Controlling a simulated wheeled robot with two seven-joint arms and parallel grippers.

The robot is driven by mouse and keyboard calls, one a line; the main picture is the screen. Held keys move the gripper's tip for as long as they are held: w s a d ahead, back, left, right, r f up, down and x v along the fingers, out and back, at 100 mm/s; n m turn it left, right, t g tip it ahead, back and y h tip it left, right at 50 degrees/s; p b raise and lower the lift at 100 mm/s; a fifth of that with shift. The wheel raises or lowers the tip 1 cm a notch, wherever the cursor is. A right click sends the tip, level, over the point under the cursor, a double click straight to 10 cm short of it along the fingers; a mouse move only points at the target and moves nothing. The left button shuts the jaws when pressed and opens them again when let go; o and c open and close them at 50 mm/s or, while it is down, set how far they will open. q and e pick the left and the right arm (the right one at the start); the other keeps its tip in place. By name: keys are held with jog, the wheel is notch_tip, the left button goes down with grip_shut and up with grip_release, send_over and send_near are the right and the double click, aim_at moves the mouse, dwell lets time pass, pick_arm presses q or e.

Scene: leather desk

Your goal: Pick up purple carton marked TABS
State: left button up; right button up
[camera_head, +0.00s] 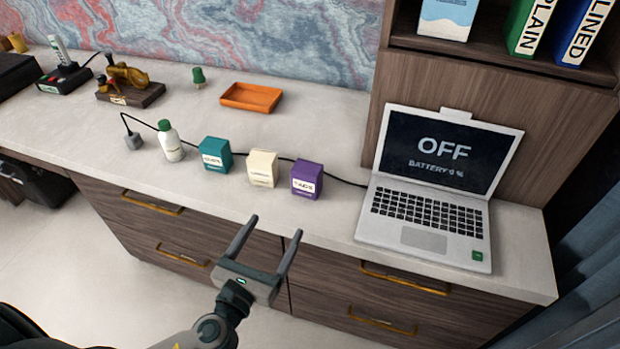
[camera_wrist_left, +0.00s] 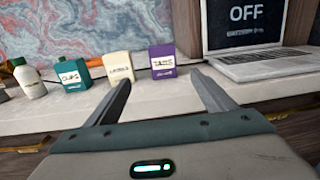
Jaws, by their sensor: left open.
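The purple carton marked TABS (camera_head: 307,180) stands upright on the desk, left of the laptop and rightmost in a row of small cartons. It also shows in the left wrist view (camera_wrist_left: 164,62), ahead of the fingers and roughly between their tips. My left gripper (camera_head: 272,226) is open and empty in front of the desk's front edge, short of the carton and a little to its left in the head view. Its two fingers point toward the desk in the wrist view (camera_wrist_left: 158,84). My right gripper is not in view.
A cream carton (camera_head: 262,168) stands close left of the purple one, then a teal carton (camera_head: 216,155) and a white bottle (camera_head: 171,142). An open laptop (camera_head: 430,190) stands to the right. A black cable runs behind the cartons. An orange tray (camera_head: 251,97) lies farther back.

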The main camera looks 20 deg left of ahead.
pick_arm(q)
jog(key=p, duration=0.1)
send_near(302, 181)
jog(key=shift+w+d+p, duration=0.1)
jog(key=shift+w+p, duration=0.6)
jog(key=shift+w, duration=1.95)
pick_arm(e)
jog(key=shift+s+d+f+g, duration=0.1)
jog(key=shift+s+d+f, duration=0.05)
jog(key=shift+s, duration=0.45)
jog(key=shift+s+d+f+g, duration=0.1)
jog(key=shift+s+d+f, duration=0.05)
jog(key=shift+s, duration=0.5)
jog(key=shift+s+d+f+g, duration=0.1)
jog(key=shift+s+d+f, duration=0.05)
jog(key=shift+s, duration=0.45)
pick_arm(q)
jog(key=shift+w, duration=0.15)
